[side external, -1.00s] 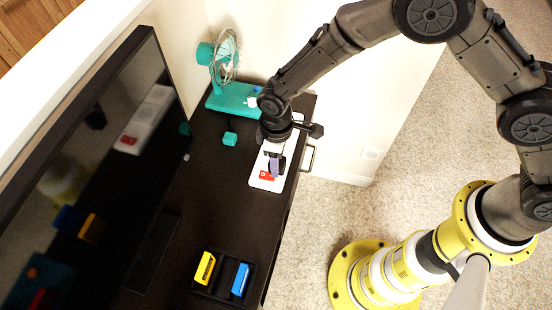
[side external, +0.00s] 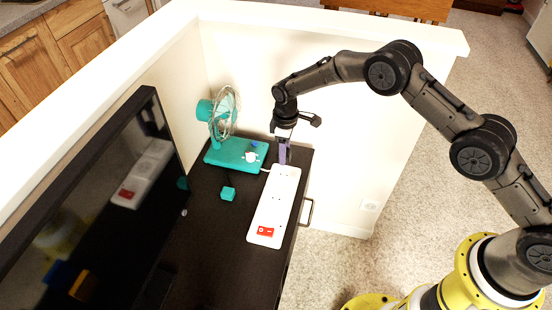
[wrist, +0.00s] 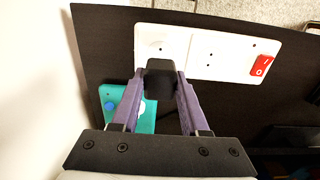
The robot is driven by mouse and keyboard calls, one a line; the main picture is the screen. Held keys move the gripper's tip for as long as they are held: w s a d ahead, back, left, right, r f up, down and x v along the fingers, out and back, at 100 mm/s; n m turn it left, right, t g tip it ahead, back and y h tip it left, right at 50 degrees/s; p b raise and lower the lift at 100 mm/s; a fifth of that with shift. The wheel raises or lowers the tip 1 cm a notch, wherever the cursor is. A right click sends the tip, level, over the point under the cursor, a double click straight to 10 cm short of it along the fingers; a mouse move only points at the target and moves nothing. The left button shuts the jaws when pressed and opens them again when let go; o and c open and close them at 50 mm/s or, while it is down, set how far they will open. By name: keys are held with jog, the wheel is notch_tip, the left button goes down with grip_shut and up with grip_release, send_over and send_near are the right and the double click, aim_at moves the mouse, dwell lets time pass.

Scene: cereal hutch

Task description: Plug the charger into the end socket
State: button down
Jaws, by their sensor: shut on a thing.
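The white power strip (side external: 266,212) lies along the right side of the dark desk, its red switch (side external: 265,232) at the near end. My gripper (side external: 284,158) points down at the strip's far end, beside the fan. In the wrist view, its purple fingers are shut on a black block-shaped charger (wrist: 160,80). The charger overlaps the lower edge of the strip (wrist: 228,71) in that view, just below the end socket (wrist: 156,47), which shows uncovered. I cannot tell the height gap between charger and strip. The charger's prongs are hidden.
A teal fan (side external: 238,154) stands at the back, close left of my gripper; its base also shows in the wrist view (wrist: 142,123). A large dark screen (side external: 95,200) stands at the left. A wall is behind.

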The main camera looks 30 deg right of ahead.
jog(key=shift+f, duration=0.1)
dwell(0.3)
send_over(284, 175)
jog(key=shift+f, duration=2.75)
jog(key=shift+f, duration=0.65)
dwell(0.3)
jog(key=shift+c, duration=1.7)
grip_release()
notch_tip(284, 175, up, 14)
jog(key=shift+f, duration=0.1)
